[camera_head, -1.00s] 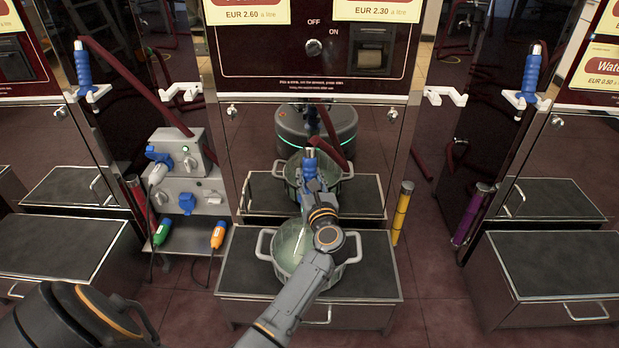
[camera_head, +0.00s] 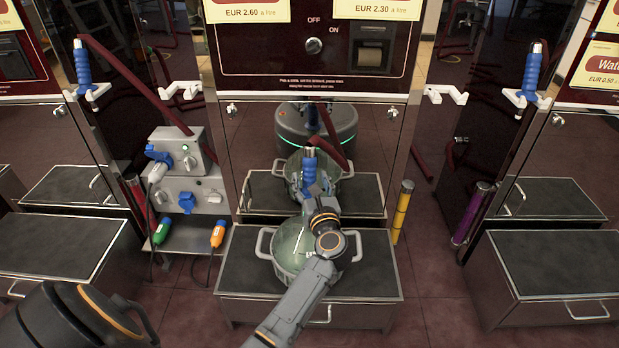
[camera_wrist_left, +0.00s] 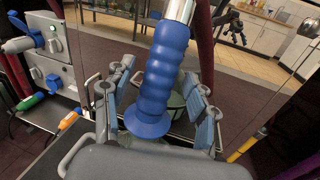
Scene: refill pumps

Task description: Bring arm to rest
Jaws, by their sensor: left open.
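My left arm reaches in from the bottom middle of the head view. Its gripper (camera_head: 316,188) is open at a blue ribbed nozzle handle (camera_head: 310,166) with a metal tube at its top. In the left wrist view the handle (camera_wrist_left: 165,75) stands nearly upright between the spread grey fingers (camera_wrist_left: 155,110), with gaps visible at its sides. What supports the handle is hidden. Below the gripper, a two-handled pot (camera_head: 265,245) sits on the middle drawer unit, partly covered by my arm. A thin pale line shows over the pot. My right gripper is not in view.
White holders (camera_head: 445,94) on the machine's front edges at left (camera_head: 180,90) and right of the middle look empty. Other blue nozzles hang at left (camera_head: 84,68) and right (camera_head: 531,72). A grey socket box (camera_head: 180,165) and yellow post (camera_head: 402,212) flank the middle drawers. The mirrored panel shows reflections.

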